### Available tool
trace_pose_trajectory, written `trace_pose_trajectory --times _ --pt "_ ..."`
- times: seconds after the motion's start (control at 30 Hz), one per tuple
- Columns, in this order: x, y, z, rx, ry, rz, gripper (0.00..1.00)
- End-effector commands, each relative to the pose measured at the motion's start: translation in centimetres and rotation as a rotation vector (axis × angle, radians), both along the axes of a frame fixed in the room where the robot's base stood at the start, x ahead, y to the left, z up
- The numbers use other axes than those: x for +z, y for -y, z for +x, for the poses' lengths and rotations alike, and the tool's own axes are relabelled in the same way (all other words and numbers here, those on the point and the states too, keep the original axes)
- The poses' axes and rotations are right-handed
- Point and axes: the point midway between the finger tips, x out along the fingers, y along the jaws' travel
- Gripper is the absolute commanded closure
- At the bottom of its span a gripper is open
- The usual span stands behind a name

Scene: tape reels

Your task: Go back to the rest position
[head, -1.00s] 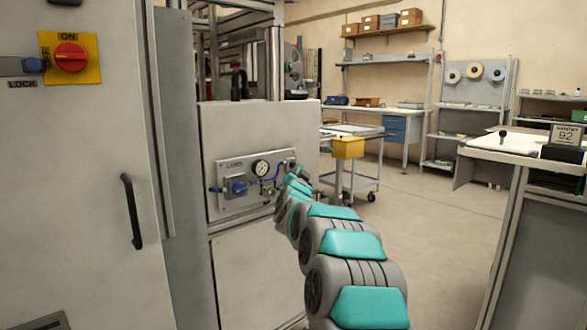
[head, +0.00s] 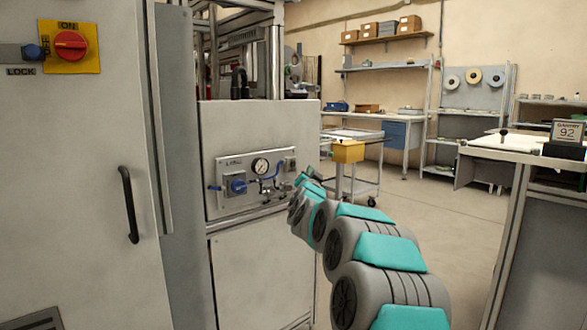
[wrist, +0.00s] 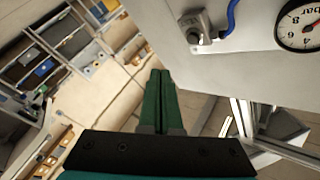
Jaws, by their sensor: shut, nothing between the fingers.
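My gripper (wrist: 160,75) shows in the wrist view as two dark green fingers pressed together, with nothing between them. It points past the edge of a pale machine panel. In the head view my grey and teal arm reaches forward from the lower right towards the panel. The gripper itself is small and hard to make out at the arm's far end there. The pneumatic panel (head: 227,202) carries a round pressure gauge (head: 260,166) and a blue valve knob (head: 238,184). The gauge also shows at the upper right of the wrist view (wrist: 300,25).
A large grey cabinet (head: 85,200) with a red and yellow switch (head: 70,46) stands close on the left. A white-topped table (head: 520,150) stands on the right. A trolley with a yellow bin (head: 348,151) is behind the arm. Open floor (head: 440,235) lies between trolley and table.

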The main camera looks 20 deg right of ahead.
Motion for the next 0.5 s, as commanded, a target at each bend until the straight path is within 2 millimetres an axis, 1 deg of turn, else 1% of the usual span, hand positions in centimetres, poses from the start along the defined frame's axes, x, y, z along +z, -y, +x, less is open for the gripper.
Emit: trace_pose_trajectory --times 0.27,0.33,0.37,0.43,0.47,0.5 --pt "0.1 0.0 0.0 0.001 0.0 0.0 1.0" --pt "0.0 -0.4 0.0 0.008 -0.007 0.0 1.0" --pt "-0.1 -0.7 -0.1 0.017 -0.015 0.0 1.0" --pt "-0.4 -2.3 -0.3 0.055 -0.052 0.0 1.0" --pt "-0.7 -3.4 -0.5 0.081 -0.077 0.0 1.0" --pt "-1.0 -5.0 -0.9 0.118 -0.113 -0.001 1.0"
